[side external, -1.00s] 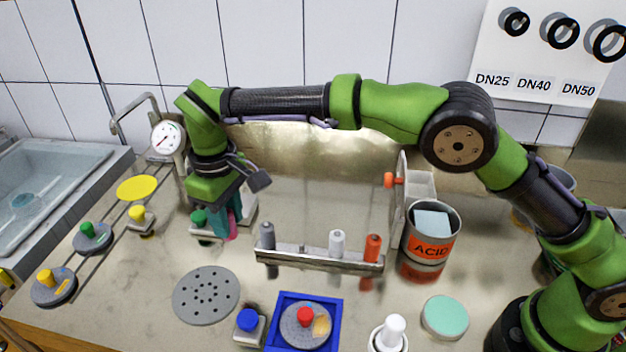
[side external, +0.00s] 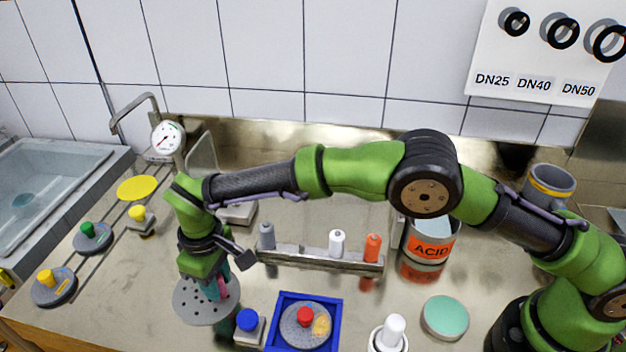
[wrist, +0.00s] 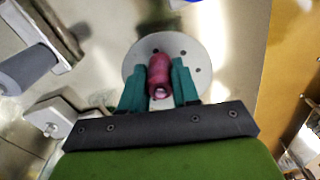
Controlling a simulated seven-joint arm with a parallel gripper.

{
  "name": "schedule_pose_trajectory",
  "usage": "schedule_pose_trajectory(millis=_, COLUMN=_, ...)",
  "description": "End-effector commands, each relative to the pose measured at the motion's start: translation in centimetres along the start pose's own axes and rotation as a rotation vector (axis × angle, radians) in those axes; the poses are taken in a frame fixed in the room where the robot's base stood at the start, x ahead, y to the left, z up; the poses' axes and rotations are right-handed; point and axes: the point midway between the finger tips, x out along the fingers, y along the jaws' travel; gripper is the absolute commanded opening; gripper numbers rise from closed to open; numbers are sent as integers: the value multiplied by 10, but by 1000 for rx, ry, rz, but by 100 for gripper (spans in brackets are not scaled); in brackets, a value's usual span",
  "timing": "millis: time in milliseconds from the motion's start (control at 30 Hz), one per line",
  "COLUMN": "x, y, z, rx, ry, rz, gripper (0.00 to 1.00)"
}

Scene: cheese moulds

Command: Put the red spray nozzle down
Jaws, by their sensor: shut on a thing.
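The red spray nozzle (side external: 224,288), a dark pinkish-red cylinder, is held between the two teal fingers of my gripper (side external: 216,288). In the wrist view the nozzle (wrist: 159,75) lies between the fingertips (wrist: 160,82), with a finger on each side. Behind it in that view is the grey perforated disc (wrist: 196,55). In the side view my gripper is over the disc (side external: 188,304). I cannot tell whether the nozzle's lower end touches the disc.
A metal rack (side external: 300,256) holds a grey, a white and an orange-red piece. A blue-knobbed piece (side external: 248,321) and a blue tray (side external: 338,335) stand right of the disc. An ACID can (side external: 431,249) is further right.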

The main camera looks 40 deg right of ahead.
Motion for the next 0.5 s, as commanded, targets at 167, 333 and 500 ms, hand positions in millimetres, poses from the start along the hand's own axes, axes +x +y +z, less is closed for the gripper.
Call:
schedule_pose_trajectory(millis=167, x=1, y=0, z=0, rx=1, ry=1, rz=0, gripper=0)
schedule_pose_trajectory(millis=333, x=3, y=0, z=0, rx=0, ry=1, rz=0, gripper=0)
schedule_pose_trajectory(millis=500, x=4, y=0, z=0, rx=0, ry=2, rz=0, gripper=49)
